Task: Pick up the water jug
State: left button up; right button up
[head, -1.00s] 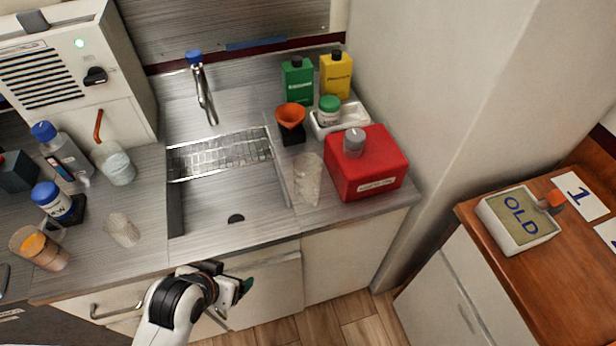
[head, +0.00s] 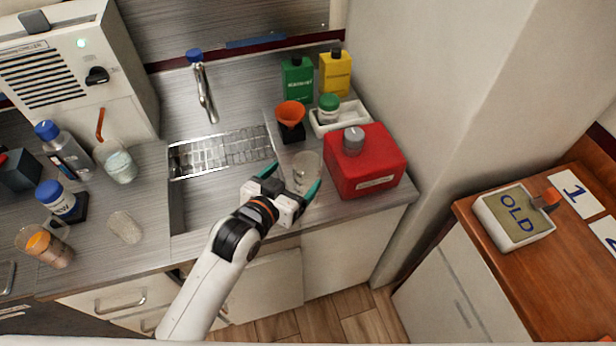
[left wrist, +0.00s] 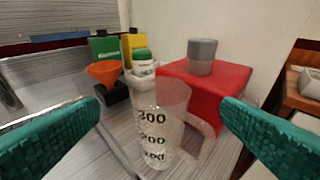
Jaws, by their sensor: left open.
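The water jug is a clear measuring jug (head: 307,170) with dark volume marks, standing upright on the counter right of the sink, beside the red canister. In the left wrist view the jug (left wrist: 160,125) stands between the fingers and a little ahead, its handle toward the lower right. My left gripper (head: 290,182) is open with teal fingers; in the head view its fingertips are around the jug's near side. In the left wrist view the fingers (left wrist: 160,125) are wide apart, with gaps to the jug on both sides. My right gripper is not in view.
The red canister (head: 368,165) with a grey cap is close on the jug's right. An orange funnel (head: 291,114) on a black stand and a white tray (head: 325,128) with a green-capped jar stand behind it. The sink (head: 215,205) is on the left.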

aim_at(313, 158)
pick_arm(q)
jog(key=shift+p+x, duration=0.75)
jog(key=shift+x, duration=2.25)
jog(key=shift+s+f, duration=0.1)
jog(key=c, duration=1.3)
